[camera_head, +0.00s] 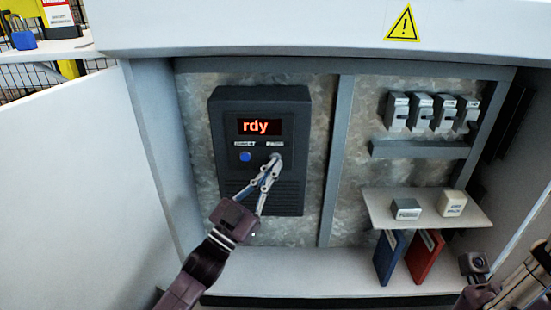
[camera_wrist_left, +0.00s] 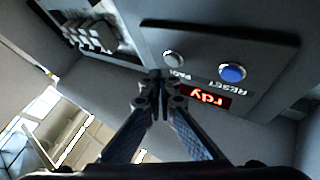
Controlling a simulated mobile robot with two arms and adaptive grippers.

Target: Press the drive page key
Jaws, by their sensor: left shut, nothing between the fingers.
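The drive (camera_head: 228,116) is a dark box on the cabinet's back panel; its red display (camera_head: 259,127) reads "rdy". The page key, a round grey-white button, shows in the left wrist view (camera_wrist_left: 174,58) beside its "PAGE" label. The blue reset key (camera_head: 245,156) is to its left in the head view; it also shows in the left wrist view (camera_wrist_left: 232,72). My left gripper (camera_head: 273,164) is shut and empty, its fingertips at the page key's side of the drive, just below the key. They largely cover the key in the head view. I cannot tell whether they touch the drive.
Breakers (camera_head: 420,112) hang at the upper right. A small shelf (camera_head: 377,207) carries two small boxes, with blue (camera_head: 391,257) and red (camera_head: 424,256) binders below. Cabinet walls close in both sides. My right arm shows at the lower right; its fingers are unclear.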

